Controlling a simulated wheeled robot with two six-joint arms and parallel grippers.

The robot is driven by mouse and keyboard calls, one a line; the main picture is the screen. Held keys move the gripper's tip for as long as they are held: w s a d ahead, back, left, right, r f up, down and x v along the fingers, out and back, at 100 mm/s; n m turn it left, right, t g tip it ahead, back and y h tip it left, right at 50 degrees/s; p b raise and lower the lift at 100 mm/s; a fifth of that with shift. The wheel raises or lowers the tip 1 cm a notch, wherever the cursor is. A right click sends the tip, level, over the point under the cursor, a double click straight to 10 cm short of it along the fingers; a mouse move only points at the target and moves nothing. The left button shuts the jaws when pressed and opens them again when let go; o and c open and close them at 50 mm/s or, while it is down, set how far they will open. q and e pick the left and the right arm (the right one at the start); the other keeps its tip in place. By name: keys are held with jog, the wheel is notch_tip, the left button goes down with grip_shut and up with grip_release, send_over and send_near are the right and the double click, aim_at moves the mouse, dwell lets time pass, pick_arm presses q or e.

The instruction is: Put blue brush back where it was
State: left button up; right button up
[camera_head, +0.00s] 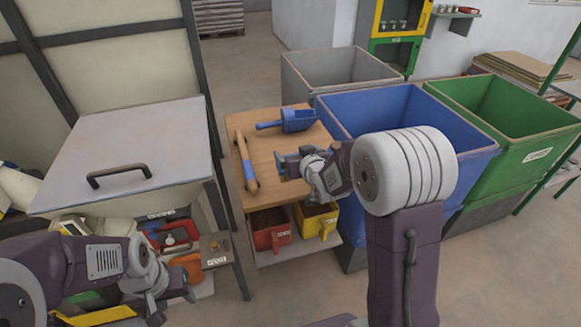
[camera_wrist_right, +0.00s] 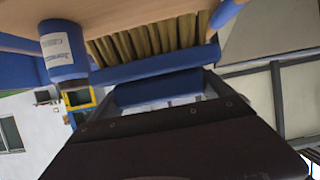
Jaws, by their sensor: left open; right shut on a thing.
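My right gripper (camera_head: 290,163) is shut on the blue brush over the wooden table (camera_head: 262,200). In the right wrist view the blue brush (camera_wrist_right: 150,68) shows close up, with tan bristles pointing at the tabletop; I cannot tell whether they touch it. In the head view the brush is mostly hidden by the gripper. My left gripper (camera_head: 172,302) is open and empty at the lower left, away from the table, in front of the shelf under the metal-lidded bin.
Red (camera_head: 272,232) and yellow (camera_head: 317,221) bins sit underneath. A blue crate (camera_head: 345,112) stands close on the right. The lidded bin (camera_head: 130,155) is left.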

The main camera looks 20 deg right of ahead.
jog(key=shift+w+a+f+b, duration=0.2)
jog(key=shift+w+f, duration=0.5)
jog(key=shift+f, duration=0.4)
jog(key=shift+w+a+f+b, duration=0.15)
jog(key=shift+w+a+f, duration=0.1)
jog(key=shift+w+f, duration=0.7)
jog(key=shift+w+a+f+b, duration=0.2)
jog(key=shift+w+f, duration=0.3)
jog(key=shift+f, duration=0.75)
